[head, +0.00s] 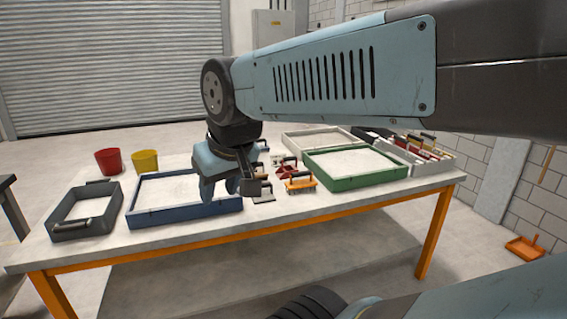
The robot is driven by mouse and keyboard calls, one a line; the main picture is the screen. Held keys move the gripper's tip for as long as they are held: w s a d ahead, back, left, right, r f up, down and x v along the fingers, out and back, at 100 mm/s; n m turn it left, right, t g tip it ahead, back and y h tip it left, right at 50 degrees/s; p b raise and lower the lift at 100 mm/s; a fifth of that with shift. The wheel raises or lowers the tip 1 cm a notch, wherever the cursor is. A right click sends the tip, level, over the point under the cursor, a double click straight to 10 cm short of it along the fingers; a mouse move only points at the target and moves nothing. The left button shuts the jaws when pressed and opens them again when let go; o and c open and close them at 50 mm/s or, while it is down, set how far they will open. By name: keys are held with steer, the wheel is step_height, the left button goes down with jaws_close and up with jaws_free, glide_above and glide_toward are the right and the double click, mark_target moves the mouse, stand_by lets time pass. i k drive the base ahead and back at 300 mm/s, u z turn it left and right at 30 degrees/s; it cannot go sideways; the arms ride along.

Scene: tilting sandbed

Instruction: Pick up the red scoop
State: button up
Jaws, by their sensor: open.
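My gripper (229,190) hangs open above the table, over the right end of the blue-rimmed sand tray (190,212). Nothing shows between its fingers. A small red tool with a dark handle (287,167) lies on the table just right of my gripper, apart from it. It looks like the red scoop, but it is too small to make out its full shape. An orange tool with a dark handle (301,183) lies close in front of it. My gripper and wrist cover part of the blue tray and some of the small items near it.
A green-rimmed sand tray (357,182) stands to the right, with a box of tools (424,157) behind it. A dark tray (84,230), a red bucket (109,161) and a yellow bucket (145,161) stand left. The front table strip is clear.

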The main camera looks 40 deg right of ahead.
mark_target(288, 166)
steer(key=z, duration=0.3)
steer(key=i, duration=0.9)
steer(key=z, duration=1.05)
steer(key=i, duration=0.6)
steer(key=z, duration=0.4)
steer(key=k, duration=0.85)
steer(key=z, duration=0.25)
steer(key=i, duration=0.85)
steer(key=u, duration=0.15)
